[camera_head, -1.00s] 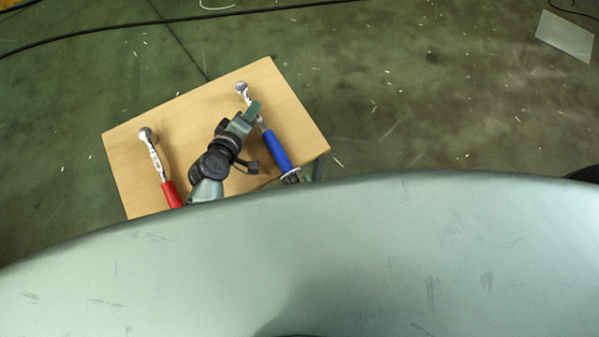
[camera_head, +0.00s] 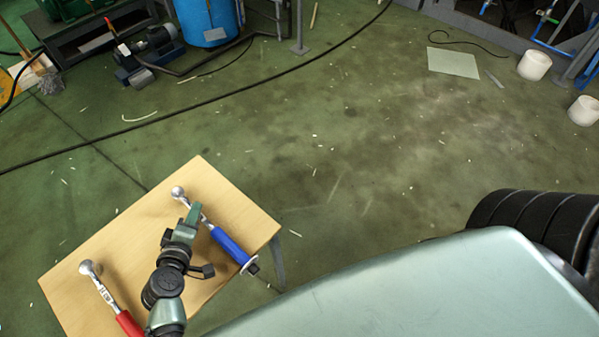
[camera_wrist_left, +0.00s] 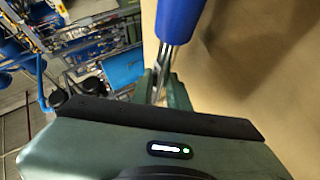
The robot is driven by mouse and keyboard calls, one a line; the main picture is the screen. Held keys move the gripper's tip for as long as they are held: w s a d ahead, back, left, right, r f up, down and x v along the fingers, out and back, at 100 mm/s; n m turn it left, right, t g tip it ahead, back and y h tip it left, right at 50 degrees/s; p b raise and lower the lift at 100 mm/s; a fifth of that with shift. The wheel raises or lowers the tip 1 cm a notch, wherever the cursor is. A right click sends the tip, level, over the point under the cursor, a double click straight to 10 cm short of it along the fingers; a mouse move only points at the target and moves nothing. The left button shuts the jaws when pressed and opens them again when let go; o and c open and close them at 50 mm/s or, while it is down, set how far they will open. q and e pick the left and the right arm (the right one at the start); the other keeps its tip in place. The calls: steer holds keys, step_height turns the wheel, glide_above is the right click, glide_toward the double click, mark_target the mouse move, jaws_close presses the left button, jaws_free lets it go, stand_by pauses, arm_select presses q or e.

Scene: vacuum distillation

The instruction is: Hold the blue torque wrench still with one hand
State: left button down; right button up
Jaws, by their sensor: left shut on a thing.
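The blue torque wrench (camera_head: 231,247) lies on the wooden table with its round silver head toward the back edge and its blue handle toward the front right. My left gripper (camera_head: 194,214) is over the table, shut on the wrench's metal shaft between head and handle. In the left wrist view the shaft (camera_wrist_left: 165,62) runs between the two fingers, with the blue handle (camera_wrist_left: 180,18) above them. A red-handled wrench (camera_head: 105,298) lies to the left on the same table. My right gripper is not in view.
The small wooden table (camera_head: 228,205) has bare wood between the wrenches. A dark cable (camera_head: 230,105) crosses the green floor behind it. A blue barrel (camera_head: 208,20) and a pump (camera_head: 148,55) stand farther back. White buckets (camera_head: 534,65) stand at the right.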

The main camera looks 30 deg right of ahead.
arm_select(q)
steer(key=c, duration=1.3)
jaws_free()
steer(key=shift+s, duration=0.1)
steer(key=shift+f, duration=0.1)
steer(key=shift+a, duration=0.1)
steer(key=shift+s+a, duration=0.15)
steer(key=shift+s, duration=0.15)
steer(key=v, duration=1.1)
steer(key=shift+r, duration=0.45)
steer(key=o, duration=0.7)
